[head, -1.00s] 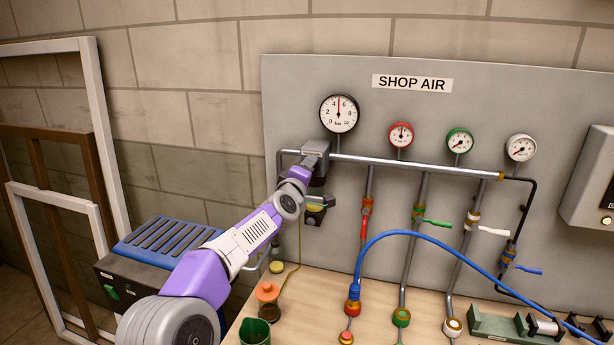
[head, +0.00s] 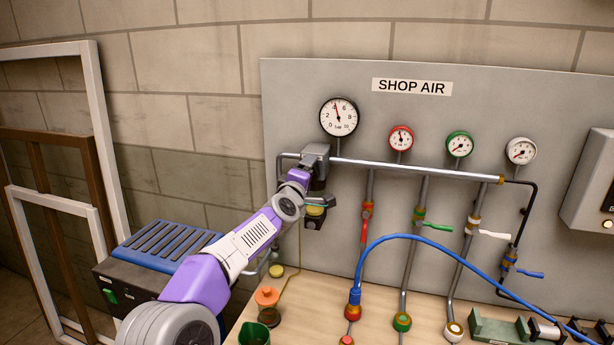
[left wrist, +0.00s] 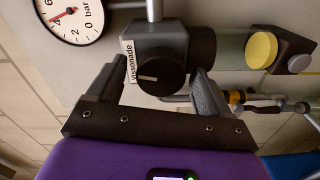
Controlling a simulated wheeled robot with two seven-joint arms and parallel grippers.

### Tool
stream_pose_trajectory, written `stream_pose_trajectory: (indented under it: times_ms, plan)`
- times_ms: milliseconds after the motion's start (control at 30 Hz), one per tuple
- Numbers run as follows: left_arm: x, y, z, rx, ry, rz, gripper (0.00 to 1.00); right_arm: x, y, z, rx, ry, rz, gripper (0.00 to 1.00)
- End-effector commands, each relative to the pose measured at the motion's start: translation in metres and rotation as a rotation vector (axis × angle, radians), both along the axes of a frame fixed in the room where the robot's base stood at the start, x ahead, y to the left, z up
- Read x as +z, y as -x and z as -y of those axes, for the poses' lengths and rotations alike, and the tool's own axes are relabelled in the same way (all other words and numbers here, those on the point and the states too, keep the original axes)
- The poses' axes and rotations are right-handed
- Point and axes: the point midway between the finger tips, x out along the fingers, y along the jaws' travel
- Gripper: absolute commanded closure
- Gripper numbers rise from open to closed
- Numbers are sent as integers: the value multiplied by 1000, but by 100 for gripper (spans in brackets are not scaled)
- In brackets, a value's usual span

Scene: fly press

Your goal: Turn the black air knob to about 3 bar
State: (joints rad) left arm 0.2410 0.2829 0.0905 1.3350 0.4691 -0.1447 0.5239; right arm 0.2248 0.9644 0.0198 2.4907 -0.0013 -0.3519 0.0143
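The black air knob (left wrist: 162,72) is in the left wrist view, on the grey regulator body (left wrist: 140,38), with a pale mark on its face. My left gripper (left wrist: 155,78) has one finger on each side of it. A gap shows by the left finger; the right finger is close, and contact there is unclear. In the head view the arm hides the knob below the regulator (head: 316,150). The large bar gauge (head: 338,117) has its needle a little left of the top, near 4. It also shows in the left wrist view (left wrist: 75,14). My right gripper is out of view.
Red (head: 401,138), green (head: 460,145) and white (head: 520,151) gauges stand along the pipe. A blue hose (head: 420,236) arches over the bench (head: 300,320). A yellow-capped filter bowl (left wrist: 261,50) sits beside the regulator.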

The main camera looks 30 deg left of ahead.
Motion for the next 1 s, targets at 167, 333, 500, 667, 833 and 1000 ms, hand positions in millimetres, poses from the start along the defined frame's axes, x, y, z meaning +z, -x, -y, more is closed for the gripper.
stream_pose_trajectory:
  times_ms: [167,333,500,667,833,1000]
  plan:
    - [-1,0,0,0,0,-1,20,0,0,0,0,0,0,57]
    - [0,10,2,1,0,1,20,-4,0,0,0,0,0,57]
    - [-1,35,8,1,-1,2,20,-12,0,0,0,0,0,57]
    - [-1,57,14,0,0,1,20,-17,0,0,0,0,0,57]
    - [0,71,17,0,0,0,20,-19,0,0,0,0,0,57]
    - [0,74,18,0,0,0,20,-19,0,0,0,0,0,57]
